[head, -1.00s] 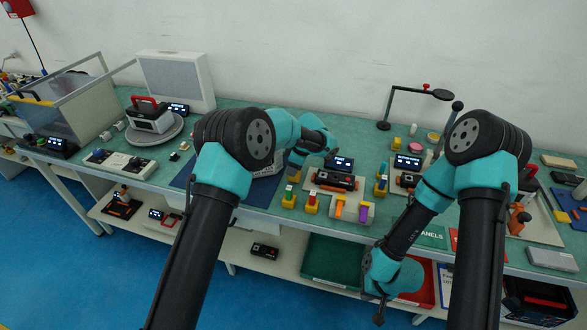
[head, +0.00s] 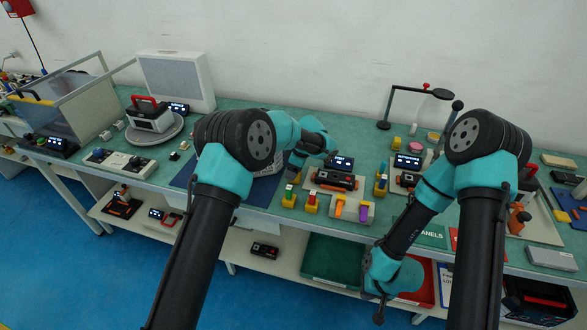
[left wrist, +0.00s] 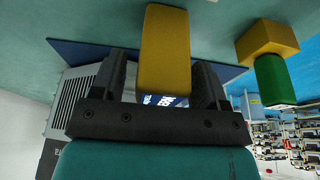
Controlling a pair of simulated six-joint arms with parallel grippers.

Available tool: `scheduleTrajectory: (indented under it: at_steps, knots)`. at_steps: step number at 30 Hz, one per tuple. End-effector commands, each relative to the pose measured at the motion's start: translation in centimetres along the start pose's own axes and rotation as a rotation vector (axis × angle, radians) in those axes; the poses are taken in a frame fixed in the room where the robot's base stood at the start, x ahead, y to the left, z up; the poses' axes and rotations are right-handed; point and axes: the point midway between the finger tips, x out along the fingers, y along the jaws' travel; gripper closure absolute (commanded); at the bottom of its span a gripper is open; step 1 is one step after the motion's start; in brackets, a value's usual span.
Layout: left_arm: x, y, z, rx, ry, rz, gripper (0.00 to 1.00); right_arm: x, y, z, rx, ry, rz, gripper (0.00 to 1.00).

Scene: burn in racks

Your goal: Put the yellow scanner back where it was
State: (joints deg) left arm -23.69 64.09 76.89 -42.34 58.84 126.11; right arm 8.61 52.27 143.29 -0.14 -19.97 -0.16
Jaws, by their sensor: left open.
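A yellow block-shaped body, which looks like the scanner (left wrist: 165,50), stands between the two dark fingers of my left gripper (left wrist: 165,85) in the left wrist view. The fingers are open around it, and I cannot tell whether either one touches it. In the head view my left gripper (head: 291,172) is low over the bench beside the blue mat, largely hidden by its own wrist, and the scanner cannot be made out there. My right gripper (head: 379,314) hangs in front of the bench near the lower shelf, too small to tell whether it is open or shut.
A yellow block with a green top (left wrist: 268,50) is close to the right of the left gripper; several similar coloured pieces (head: 311,204) stand nearby. A grey ribbed unit (left wrist: 75,105) sits left of the fingers. A black device (head: 335,181) lies to the right on the bench.

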Motion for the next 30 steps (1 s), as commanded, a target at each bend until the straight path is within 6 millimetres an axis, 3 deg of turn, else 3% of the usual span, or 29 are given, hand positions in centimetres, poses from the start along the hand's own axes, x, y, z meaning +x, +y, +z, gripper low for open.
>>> scheduleTrajectory:
  at_steps: [8, 21, 30]
  knots:
    - [-1.7, 0.1, -0.1, 0.000, 0.000, 0.002, 0.32, 0.0, 0.0, 0.0, 0.000, 0.000, 0.000, 1.00]
    - [-9.5, 0.0, -0.1, 0.000, 0.000, 0.003, 0.32, 0.0, 0.0, 0.0, 0.000, 0.000, 0.000, 1.00]
    - [-12.3, 0.0, -0.1, 0.000, -0.001, 0.001, 0.32, 0.0, 0.0, 0.0, 0.000, 0.000, 0.000, 1.00]
